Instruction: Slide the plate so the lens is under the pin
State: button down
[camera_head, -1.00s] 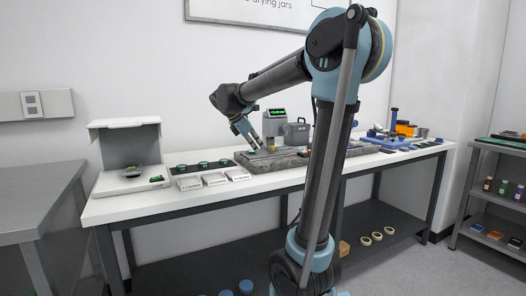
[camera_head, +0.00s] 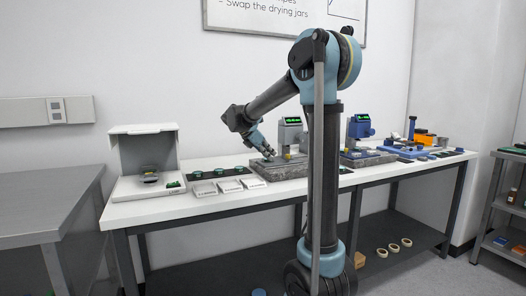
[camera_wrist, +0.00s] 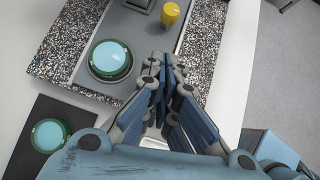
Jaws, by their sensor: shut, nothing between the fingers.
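A flat grey plate (camera_wrist: 170,40) lies on a speckled granite slab (camera_wrist: 215,20) in the wrist view. The lens (camera_wrist: 110,58), a pale blue disc in a dark green ring, sits on the plate left of my gripper. A yellow cylinder (camera_wrist: 170,13) stands at the far end of the plate. My gripper (camera_wrist: 162,62) is shut and empty, its fingertips over the plate's right part, beside the lens. In the head view my gripper (camera_head: 268,153) is low over the slab (camera_head: 283,171), left of the grey instrument (camera_head: 290,134) with a green display. I cannot make out the pin.
Another green-ringed disc (camera_wrist: 49,134) lies on a black mat (camera_wrist: 25,150) left of the slab. White trays (camera_head: 230,185) stand in front. A blue instrument (camera_head: 360,128) stands to the right, and a white open box (camera_head: 145,145) to the left. The bench's front edge is close.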

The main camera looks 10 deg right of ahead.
aim_at(286, 162)
jog(key=d, duration=0.1)
jog(key=w+d+f, duration=0.1)
jog(key=w+d, duration=0.1)
jog(key=d, duration=0.1)
jog(key=shift+f, duration=0.4)
jog(key=shift+w+d, duration=0.25)
jog(key=shift+d, duration=0.25)
